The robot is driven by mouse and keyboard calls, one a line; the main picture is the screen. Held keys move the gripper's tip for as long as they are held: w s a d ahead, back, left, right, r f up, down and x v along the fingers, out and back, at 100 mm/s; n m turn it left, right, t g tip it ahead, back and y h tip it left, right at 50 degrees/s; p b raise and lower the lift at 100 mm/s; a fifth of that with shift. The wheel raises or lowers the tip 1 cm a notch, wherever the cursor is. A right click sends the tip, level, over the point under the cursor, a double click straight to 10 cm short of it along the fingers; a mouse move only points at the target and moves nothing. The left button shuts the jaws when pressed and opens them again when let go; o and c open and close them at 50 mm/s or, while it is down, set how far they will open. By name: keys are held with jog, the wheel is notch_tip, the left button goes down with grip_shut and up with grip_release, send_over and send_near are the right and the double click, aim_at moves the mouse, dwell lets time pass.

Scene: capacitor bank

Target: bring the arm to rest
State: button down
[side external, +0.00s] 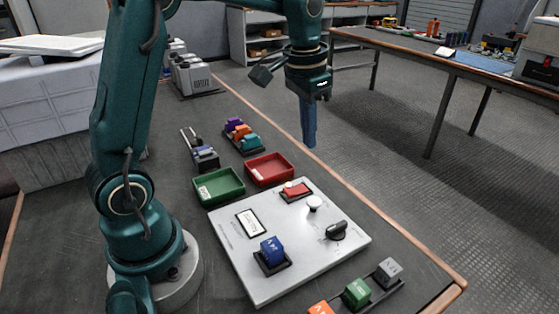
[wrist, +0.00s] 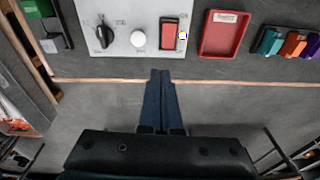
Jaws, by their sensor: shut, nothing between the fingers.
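My gripper (side external: 309,143) hangs pointing down, high beyond the far long edge of the bench in the side view. Its blue fingers are shut together and hold nothing; they also show in the wrist view (wrist: 160,75). The light grey panel (side external: 262,287) lies on the bench, apart from the gripper. On it are a blue block (side external: 271,250) in a dark holder, a red switch (side external: 296,190), a white knob (side external: 314,203), and a black rotary knob (side external: 336,230). In the wrist view the red switch (wrist: 169,33) and white knob (wrist: 138,39) lie ahead of the fingertips.
A green tray (side external: 219,187) and a red tray (side external: 270,170) sit behind the panel. A rack of purple, orange and teal blocks (side external: 241,132) stands beyond them. Orange, green and grey blocks (side external: 356,292) line the front. Open floor (side external: 400,190) separates this bench from another table (side external: 450,65).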

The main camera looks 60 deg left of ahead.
jog(key=s+d+r+t, duration=0.3)
jog(key=s+d+r, duration=0.2)
jog(key=s, duration=0.4)
jog(key=s+d+f+t, duration=0.1)
jog(key=s+f, duration=0.3)
jog(key=s, duration=0.2)
jog(key=shift+f+n, duration=0.15)
jog(key=shift+n, duration=0.15)
